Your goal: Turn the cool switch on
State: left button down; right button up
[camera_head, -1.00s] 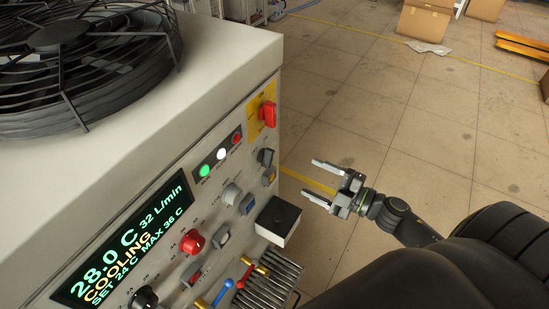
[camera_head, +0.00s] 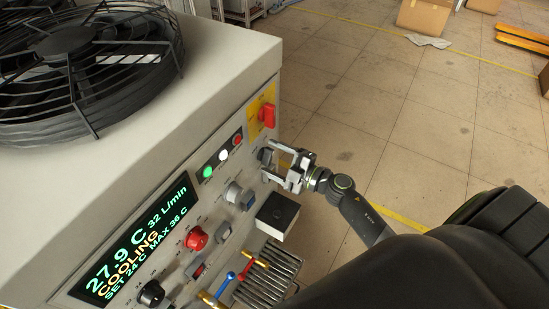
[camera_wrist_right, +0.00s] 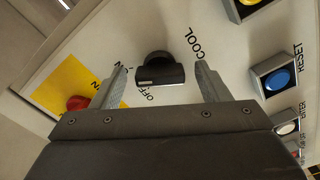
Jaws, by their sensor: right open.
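The cool switch (camera_wrist_right: 160,70) is a black rotary knob on the light panel, with "COOL" and "OFF" lettering beside it in the right wrist view. My right gripper (camera_wrist_right: 160,85) is open, with one finger on each side of the knob, and neither finger visibly grips it. In the head view my right gripper (camera_head: 275,160) reaches the panel below the red switch, and its fingers partly hide the knob. The display (camera_head: 135,245) reads 27.9 C, COOLING, 32 L/min. My left gripper is not in view.
A red switch on a yellow plate (camera_head: 268,115) is close above the gripper. Green, white and red lights (camera_head: 222,156) sit beside it. Open floor lies right.

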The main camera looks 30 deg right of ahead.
jog(key=c, duration=1)
jog(key=shift+n, duration=2)
jog(key=o, duration=1)
